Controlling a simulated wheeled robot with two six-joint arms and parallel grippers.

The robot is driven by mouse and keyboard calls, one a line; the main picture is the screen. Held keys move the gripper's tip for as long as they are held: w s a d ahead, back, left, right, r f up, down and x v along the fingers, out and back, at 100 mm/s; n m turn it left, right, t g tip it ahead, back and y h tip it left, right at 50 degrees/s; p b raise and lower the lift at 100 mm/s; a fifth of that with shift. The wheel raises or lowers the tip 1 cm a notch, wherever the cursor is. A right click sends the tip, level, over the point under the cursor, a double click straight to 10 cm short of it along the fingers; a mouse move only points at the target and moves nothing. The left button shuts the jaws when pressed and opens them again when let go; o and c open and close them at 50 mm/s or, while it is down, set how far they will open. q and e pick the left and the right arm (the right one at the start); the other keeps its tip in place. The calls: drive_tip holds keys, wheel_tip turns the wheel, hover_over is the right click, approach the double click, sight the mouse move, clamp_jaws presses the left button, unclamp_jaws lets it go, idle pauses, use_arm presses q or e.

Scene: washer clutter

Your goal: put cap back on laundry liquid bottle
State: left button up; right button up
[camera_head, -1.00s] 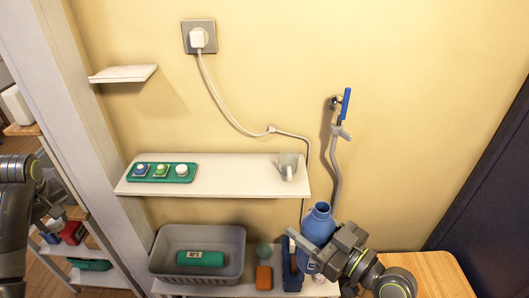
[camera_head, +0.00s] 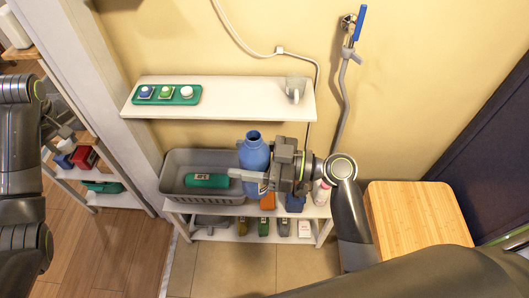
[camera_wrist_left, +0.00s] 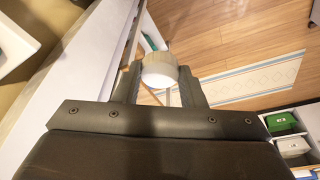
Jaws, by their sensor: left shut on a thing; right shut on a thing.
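My right gripper (camera_head: 262,178) is shut on the blue laundry liquid bottle (camera_head: 254,152), which is upright with its open neck at the top. The gripper covers the bottle's lower part, so whether its base touches anything is hidden. My left gripper (camera_head: 62,130) is at the far left of the head view, well apart from the bottle. In the left wrist view, my left gripper (camera_wrist_left: 158,84) is shut on a round, pale cap (camera_wrist_left: 160,70) between its fingertips.
A grey bin (camera_head: 172,182) with a green pack (camera_head: 207,181) stands behind and left of the bottle. A white wall shelf (camera_head: 225,101) holds a green button panel (camera_head: 167,95) and a cup (camera_head: 295,88). A wooden-topped surface (camera_head: 415,215) is at right. Floor shows between the arms.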

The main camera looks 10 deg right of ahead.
drive_tip(key=shift+a+g, duration=0.3)
drive_tip(key=s+d+r+m+t+h, duration=0.2)
drive_tip(key=d+m+t+h, duration=0.5)
drive_tip(key=d, duration=0.8)
drive_tip(key=shift+m+t+h, duration=0.3)
drive_tip(key=shift+t+h, duration=0.1)
drive_tip(key=shift+t, duration=0.8)
drive_tip(key=shift+a, duration=0.1)
